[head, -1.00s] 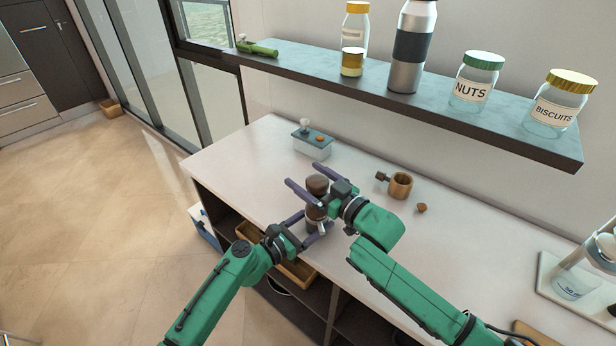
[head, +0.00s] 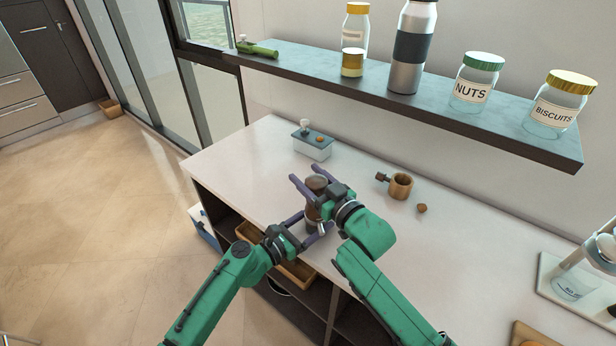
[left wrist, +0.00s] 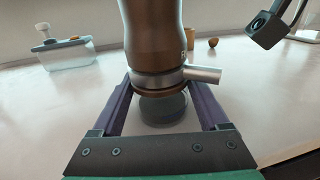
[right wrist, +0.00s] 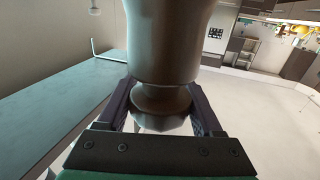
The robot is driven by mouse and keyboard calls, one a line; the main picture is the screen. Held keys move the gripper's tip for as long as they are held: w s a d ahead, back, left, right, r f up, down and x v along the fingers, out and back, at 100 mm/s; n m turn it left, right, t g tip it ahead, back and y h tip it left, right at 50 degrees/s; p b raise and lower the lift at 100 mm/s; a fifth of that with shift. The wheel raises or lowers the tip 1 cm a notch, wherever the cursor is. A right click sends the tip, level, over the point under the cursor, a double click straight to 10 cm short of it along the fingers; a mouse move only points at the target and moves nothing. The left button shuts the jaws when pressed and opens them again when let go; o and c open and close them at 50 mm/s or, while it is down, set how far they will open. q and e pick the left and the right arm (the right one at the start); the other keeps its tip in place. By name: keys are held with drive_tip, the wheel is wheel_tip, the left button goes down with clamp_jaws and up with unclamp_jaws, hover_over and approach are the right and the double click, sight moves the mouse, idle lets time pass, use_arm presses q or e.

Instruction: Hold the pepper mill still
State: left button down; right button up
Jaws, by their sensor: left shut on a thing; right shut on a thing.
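The pepper mill (head: 318,183) stands upright near the front edge of the counter, dark brown and partly hidden by my grippers. My left gripper (head: 316,220) is shut on its lower part. In the left wrist view, the brown mill (left wrist: 155,40) rises between the fingers, with a metal stub pointing right and a darker round base below. My right gripper (head: 305,173) is shut around the mill's upper part, from the right. In the right wrist view, the mill's (right wrist: 165,45) wide body and narrower neck fill the middle between the fingers.
A wooden cup (head: 400,186) and a small brown piece (head: 421,208) lie to the right. A shelf (head: 330,75) with jars and a bottle overhangs the back. The counter's left part is clear.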

drive_tip(key=o, duration=1.4)
drive_tip(key=shift+c, duration=0.2)
drive_tip(key=v, duration=1.2)
drive_tip(key=shift+d, duration=0.15)
